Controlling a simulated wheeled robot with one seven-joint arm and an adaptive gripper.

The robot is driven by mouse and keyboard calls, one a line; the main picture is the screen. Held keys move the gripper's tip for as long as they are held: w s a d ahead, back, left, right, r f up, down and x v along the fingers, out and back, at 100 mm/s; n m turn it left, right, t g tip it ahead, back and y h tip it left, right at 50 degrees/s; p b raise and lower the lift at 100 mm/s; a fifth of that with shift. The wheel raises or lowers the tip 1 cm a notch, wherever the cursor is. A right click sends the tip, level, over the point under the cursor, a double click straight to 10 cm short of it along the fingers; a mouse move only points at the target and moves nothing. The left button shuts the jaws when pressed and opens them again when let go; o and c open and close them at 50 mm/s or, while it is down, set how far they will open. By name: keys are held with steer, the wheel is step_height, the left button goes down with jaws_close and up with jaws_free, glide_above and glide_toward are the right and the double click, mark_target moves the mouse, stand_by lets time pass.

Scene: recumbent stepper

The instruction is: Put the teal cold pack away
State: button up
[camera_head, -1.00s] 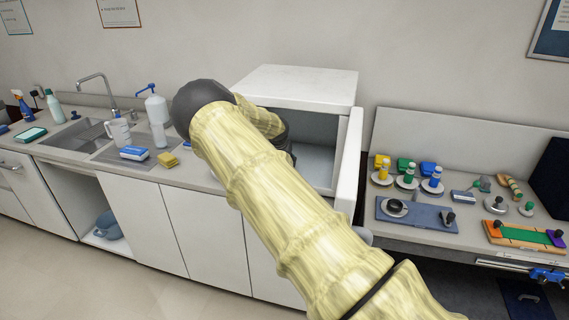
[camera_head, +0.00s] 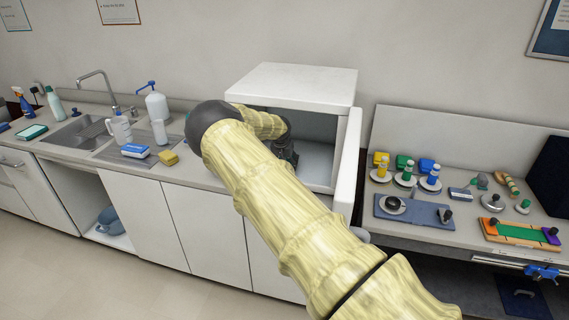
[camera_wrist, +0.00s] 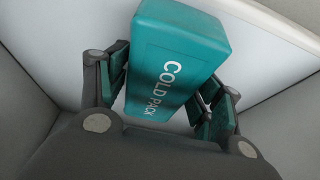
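The teal cold pack (camera_wrist: 175,62), a block with white "COLD PACK" lettering, fills the middle of the wrist view. My gripper (camera_wrist: 168,98) has one finger on each side of it and appears shut on it, though the right-hand contact is partly hidden. In the head view my gripper (camera_head: 288,152) is at the left part of the opening of a white box-shaped cabinet (camera_head: 300,82). Its door (camera_head: 347,165) stands open on the right. The pack is hidden behind my arm in the head view.
The table on the right carries a blue-grey tray (camera_head: 420,212) and several small items. The open door stands close to my arm.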

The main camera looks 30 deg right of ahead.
steer(key=shift+o, duration=0.3)
steer(key=shift+r, duration=0.1)
